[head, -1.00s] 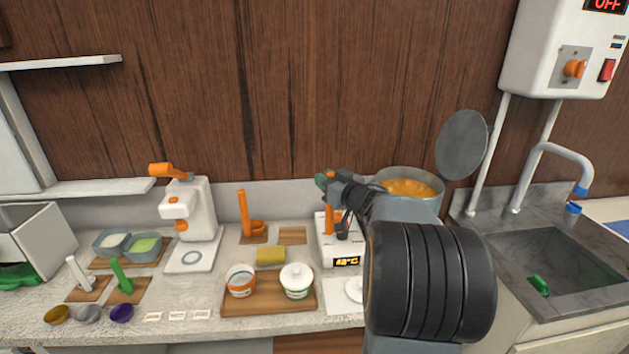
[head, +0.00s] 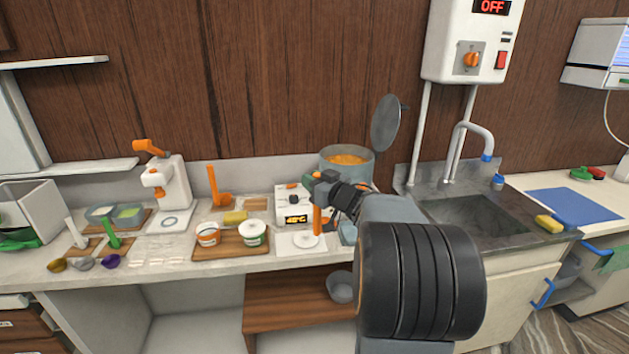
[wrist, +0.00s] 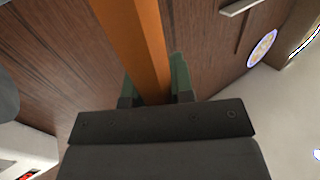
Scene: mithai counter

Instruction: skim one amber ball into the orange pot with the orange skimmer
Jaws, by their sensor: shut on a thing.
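My gripper (head: 320,182) is shut on the upright orange handle of the orange skimmer (head: 317,218). In the wrist view the orange handle (wrist: 138,45) runs between my two green fingertips (wrist: 155,85). The skimmer's head cannot be made out. The large grey pot (head: 335,172) holds amber contents (head: 347,160); single balls cannot be told apart. It stands behind my gripper with its round lid (head: 388,123) raised. The orange pot (head: 207,235), white with an orange band, stands open on a wooden board, left of my gripper.
A white pot with a green band (head: 254,234) shares the wooden board (head: 232,250). Another orange tool (head: 215,188) stands farther back. A white heater (head: 294,203) reads about 48°C. The sink (head: 470,215) is at right.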

